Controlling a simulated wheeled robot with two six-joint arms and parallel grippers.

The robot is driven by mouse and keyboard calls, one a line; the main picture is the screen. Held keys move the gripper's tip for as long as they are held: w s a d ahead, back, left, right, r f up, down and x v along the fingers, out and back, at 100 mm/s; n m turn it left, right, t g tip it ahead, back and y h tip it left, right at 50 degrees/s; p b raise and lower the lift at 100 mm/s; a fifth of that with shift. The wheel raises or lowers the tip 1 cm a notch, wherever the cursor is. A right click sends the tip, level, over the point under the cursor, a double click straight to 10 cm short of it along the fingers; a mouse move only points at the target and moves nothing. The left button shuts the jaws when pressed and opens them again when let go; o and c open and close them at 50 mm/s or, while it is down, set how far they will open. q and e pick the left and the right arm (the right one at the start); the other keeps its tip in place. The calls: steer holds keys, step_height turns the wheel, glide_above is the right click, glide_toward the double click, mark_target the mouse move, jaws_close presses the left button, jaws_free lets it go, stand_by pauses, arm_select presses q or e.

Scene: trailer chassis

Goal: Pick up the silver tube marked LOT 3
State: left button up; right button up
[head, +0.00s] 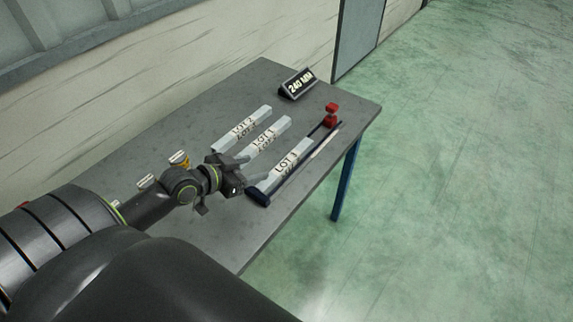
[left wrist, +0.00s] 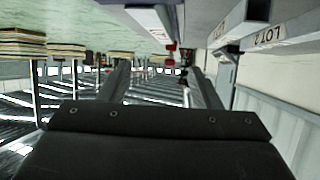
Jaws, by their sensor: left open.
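Three silver square tubes with printed lot labels lie side by side on the grey table (head: 150,125) in the head view. The far tube (head: 250,122) reads LOT 2. The middle tube (head: 275,130) and the near tube (head: 298,154) also carry LOT labels, but their last digits are too small to read surely, so I cannot tell which is LOT 3. My left gripper (head: 252,168) is open and empty at the tubes' near-left ends, its fingers pointing along them. In the left wrist view, tube ends show beyond the open fingers (left wrist: 155,78). My right gripper is not in view.
A dark bar clamp with a red end (head: 331,113) lies along the near tube, close to the table's right edge. A black sign reading 240 MIN (head: 297,84) stands at the back. A wall borders the table's far left side. Green floor is open at right.

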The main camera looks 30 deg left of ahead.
mark_target(286, 162)
arm_select(q)
steer(key=x, duration=0.4)
steer(key=shift+a, duration=0.35)
steer(key=shift+x, duration=1.25)
steer(key=shift+w+d+f, duration=0.1)
steer(key=shift+w+d, duration=0.05)
steer(key=shift+w, duration=0.05)
steer(key=p+x, duration=0.1)
steer(key=x, duration=0.3)
steer(key=shift+w+d+f+p, duration=0.1)
steer(key=shift+d+f+p, duration=0.25)
steer(key=shift+f, duration=0.15)
steer(key=shift+w+f, duration=0.25)
steer(key=shift+w, duration=0.1)
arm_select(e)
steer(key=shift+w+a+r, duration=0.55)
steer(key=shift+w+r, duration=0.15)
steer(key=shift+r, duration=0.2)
arm_select(q)
steer(key=c, duration=1.1)
steer(key=shift+r, duration=0.1)
jaws_close()
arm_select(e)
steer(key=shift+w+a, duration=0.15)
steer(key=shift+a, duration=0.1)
